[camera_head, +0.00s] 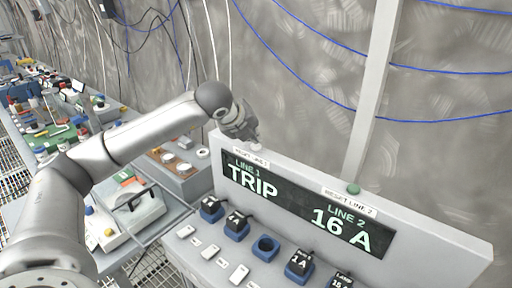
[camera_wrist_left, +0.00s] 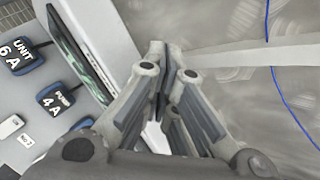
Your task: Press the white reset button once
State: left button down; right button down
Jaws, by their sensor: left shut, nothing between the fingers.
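My left gripper (camera_head: 254,140) is shut and empty, its fingertips pointing down at the top edge of the panel by the left label, RESET LINE 1 (camera_head: 250,157). The closed fingers also show in the left wrist view (camera_wrist_left: 163,85). The white reset button cannot be made out clearly; the fingertips cover the spot above that label. I cannot tell whether they touch it. The panel display (camera_head: 300,203) reads LINE 1 TRIP on the left and LINE 2 16 A on the right. My right gripper is not in view.
A green button (camera_head: 353,188) sits on the panel's top edge above the RESET LINE 2 label (camera_head: 349,200). Blue-based plugs, an empty blue socket (camera_head: 265,248) and white switches are on the sloped front. A cluttered bench (camera_head: 60,115) stands left; a steel post (camera_head: 376,95) rises behind.

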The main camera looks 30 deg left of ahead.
aim_at(253, 145)
pick_arm(q)
jog(key=shift+f+b, duration=0.5)
jog(key=shift+b, duration=0.2)
dwell(0.7)
jog(key=shift+r, duration=0.9)
jog(key=shift+r+p, duration=1.45)
jog(key=shift+r, duration=1.1)
